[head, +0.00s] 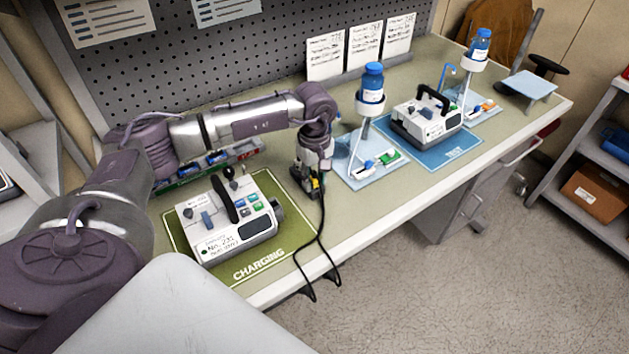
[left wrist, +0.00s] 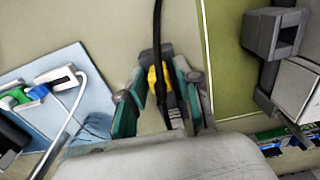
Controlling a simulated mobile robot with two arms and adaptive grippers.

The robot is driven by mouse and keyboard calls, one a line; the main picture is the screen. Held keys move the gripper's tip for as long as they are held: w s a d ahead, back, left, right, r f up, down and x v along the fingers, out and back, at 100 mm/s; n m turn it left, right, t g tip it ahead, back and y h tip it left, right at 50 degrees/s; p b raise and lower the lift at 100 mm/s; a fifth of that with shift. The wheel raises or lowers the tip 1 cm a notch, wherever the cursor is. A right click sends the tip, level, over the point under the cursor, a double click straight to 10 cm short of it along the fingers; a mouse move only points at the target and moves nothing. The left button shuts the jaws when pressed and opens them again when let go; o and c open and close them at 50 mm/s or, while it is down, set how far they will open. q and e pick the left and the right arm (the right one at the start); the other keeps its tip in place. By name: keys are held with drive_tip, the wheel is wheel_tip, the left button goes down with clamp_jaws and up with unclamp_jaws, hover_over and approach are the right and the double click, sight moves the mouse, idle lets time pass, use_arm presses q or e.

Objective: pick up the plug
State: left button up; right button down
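The plug (left wrist: 166,84), yellow and dark grey with a black cable, is between the two fingers of my left gripper (left wrist: 158,88) in the left wrist view. The fingers stand close on either side of it; I cannot tell whether both touch it. In the head view, my left gripper (head: 311,184) points down at the bench between the green charging mat and the light blue tray, with the yellow of the plug showing low at its fingers. The black cable (head: 320,235) runs from there over the bench's front edge. My right gripper is not in view.
An infusion pump (head: 232,226) stands on the green charging mat (head: 285,252), left of the gripper. Right of it are a light blue tray (head: 345,180), a bottle stand (head: 371,82) and another pump (head: 428,120) on a blue mat. A pegboard (head: 210,60) rises behind.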

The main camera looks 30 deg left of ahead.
use_arm(q)
clamp_jaws()
drive_tip(key=shift+r, duration=0.1)
